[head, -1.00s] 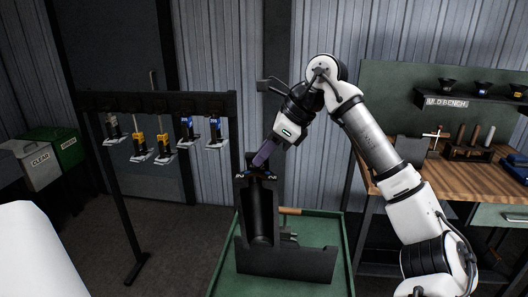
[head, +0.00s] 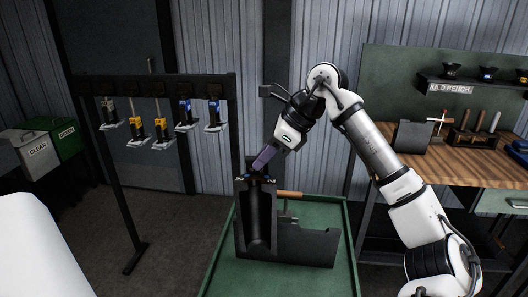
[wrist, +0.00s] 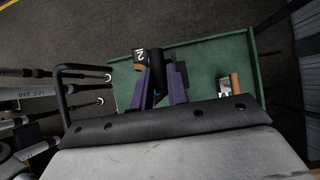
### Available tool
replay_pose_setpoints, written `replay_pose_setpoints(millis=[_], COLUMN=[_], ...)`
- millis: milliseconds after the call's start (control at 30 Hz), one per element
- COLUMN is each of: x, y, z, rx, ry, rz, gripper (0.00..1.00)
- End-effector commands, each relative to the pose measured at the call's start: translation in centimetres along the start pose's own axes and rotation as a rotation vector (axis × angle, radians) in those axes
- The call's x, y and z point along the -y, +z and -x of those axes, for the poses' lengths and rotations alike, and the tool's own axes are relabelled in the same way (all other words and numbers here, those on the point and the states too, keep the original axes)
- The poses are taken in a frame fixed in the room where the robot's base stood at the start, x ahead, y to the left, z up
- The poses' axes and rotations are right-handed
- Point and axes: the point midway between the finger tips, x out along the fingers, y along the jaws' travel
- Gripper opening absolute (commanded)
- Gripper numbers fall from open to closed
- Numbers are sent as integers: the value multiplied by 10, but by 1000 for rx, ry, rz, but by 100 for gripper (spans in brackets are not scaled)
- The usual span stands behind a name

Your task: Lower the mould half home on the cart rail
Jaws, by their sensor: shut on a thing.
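The mould half (head: 241,225) is a dark upright block with a bottle-shaped hollow in its face. It stands upright at the left end of the dark cart rail (head: 308,246) on the green cart. My gripper (head: 264,158) reaches down from the upper right, its purple fingers shut on the top of the mould half. I cannot tell whether a gap is left under the mould half.
The green cart (head: 222,272) has free floor around the rail. A wooden-handled tool (head: 289,194) lies behind the mould half. A rack (head: 153,88) with several hanging tools stands left. A wooden workbench (head: 455,150) stands right, and green and white bins (head: 45,150) far left.

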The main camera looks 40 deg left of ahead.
Motion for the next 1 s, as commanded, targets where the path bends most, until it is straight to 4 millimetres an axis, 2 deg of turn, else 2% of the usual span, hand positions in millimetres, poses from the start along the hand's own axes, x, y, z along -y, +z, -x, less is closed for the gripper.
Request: replay_pose_setpoints(millis=[700, 1000], x=[0, 0], y=[-26, -32], z=[-37, -45], rx=[31, 36], ry=[3, 6], rz=[-3, -4], gripper=[0, 0])
